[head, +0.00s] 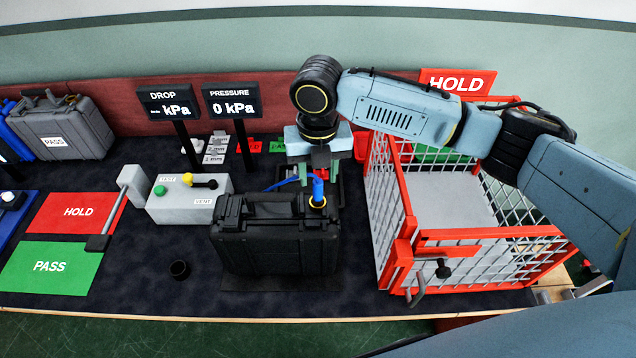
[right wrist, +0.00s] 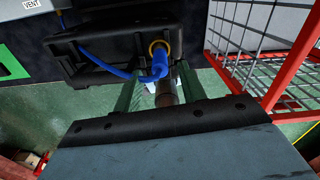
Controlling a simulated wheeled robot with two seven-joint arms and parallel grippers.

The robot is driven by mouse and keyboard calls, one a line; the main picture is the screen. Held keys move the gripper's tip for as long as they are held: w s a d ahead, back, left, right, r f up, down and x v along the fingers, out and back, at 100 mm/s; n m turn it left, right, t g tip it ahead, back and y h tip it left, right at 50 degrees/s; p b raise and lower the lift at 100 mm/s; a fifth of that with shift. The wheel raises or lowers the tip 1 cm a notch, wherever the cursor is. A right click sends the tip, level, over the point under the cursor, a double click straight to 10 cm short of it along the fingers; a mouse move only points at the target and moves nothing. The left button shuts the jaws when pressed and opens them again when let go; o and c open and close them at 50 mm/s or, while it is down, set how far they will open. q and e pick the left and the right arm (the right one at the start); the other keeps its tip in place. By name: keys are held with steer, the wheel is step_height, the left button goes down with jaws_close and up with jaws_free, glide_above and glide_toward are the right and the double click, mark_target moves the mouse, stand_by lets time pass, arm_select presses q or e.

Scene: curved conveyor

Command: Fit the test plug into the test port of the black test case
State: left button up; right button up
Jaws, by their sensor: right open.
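The black test case (head: 275,240) stands closed and upright on the dark mat, its handle on top. The blue test plug (head: 318,190) stands upright at the yellow-ringed test port (head: 317,203) on the case's top right. It appears to sit in the port, but I cannot tell how deep. A blue hose runs left from the plug. My right gripper (head: 319,172) is open just above the plug. In the right wrist view its green fingers (right wrist: 160,88) stand apart on either side of the plug (right wrist: 158,66), with a visible gap. My left gripper is not in view.
A red wire cage (head: 408,245) stands close on the right. A grey valve box (head: 188,203) with a START label and black lever is left of the case. Two displays (head: 232,100) stand behind. Red HOLD (head: 75,212) and green PASS (head: 50,268) areas lie left.

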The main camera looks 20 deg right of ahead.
step_height(320, 180, up, 8)
steer(key=shift+f, duration=0.15)
stand_by(0.5)
